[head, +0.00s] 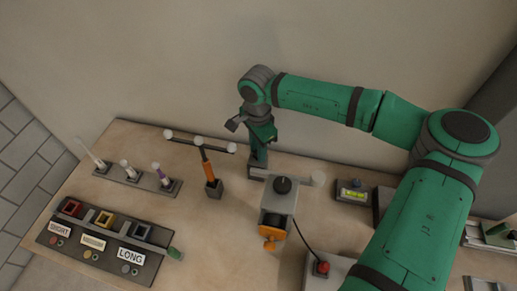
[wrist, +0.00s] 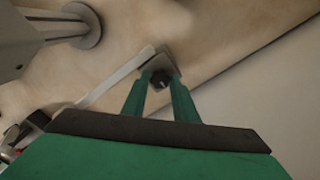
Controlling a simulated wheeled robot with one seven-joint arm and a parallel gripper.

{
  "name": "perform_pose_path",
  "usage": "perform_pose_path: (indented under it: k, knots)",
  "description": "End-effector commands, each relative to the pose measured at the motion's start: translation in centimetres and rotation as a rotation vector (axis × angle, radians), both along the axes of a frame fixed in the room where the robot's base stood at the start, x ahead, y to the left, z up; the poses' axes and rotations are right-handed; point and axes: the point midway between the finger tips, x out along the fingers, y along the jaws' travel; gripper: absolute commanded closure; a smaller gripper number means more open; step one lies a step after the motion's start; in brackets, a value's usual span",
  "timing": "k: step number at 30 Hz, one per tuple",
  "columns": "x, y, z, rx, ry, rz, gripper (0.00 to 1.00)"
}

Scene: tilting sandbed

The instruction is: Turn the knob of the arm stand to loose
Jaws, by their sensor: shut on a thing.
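In the wrist view, a small dark knob (wrist: 160,78) sits on a grey plate (wrist: 166,62), which I take to be the arm stand. A pale straight bar (wrist: 115,80) runs from the plate to the lower left. My gripper (wrist: 161,86) has its two green fingers closed on either side of the knob. In the head view my gripper (head: 258,165) points down at the table behind the grey box. The knob is hidden there by the gripper. I cannot read any loose or tight marking.
A grey box (head: 279,199) with a black dial and an orange part stands close in front of my gripper. A holder with an orange handle (head: 209,175) stands to the left. A red button (head: 322,267) and a level block (head: 352,191) lie to the right.

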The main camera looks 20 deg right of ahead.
Motion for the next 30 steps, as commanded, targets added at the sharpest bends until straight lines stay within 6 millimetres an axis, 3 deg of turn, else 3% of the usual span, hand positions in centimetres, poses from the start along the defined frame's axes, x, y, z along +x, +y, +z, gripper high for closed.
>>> perform_pose_path:
  k: [5,6,8,20,30]
  knots:
    - [-0.1,0.3,0.1,0.005,0.002,0.004,0.96]
    - [-0.1,0.3,0.0,0.005,0.002,0.004,0.67]
    - [-0.1,0.3,0.0,0.004,0.002,0.003,0.55]
    - [0.0,0.0,0.7,0.001,0.0,-0.001,0.55]
    - [0.0,0.0,6.5,-0.001,-0.001,-0.001,0.55]
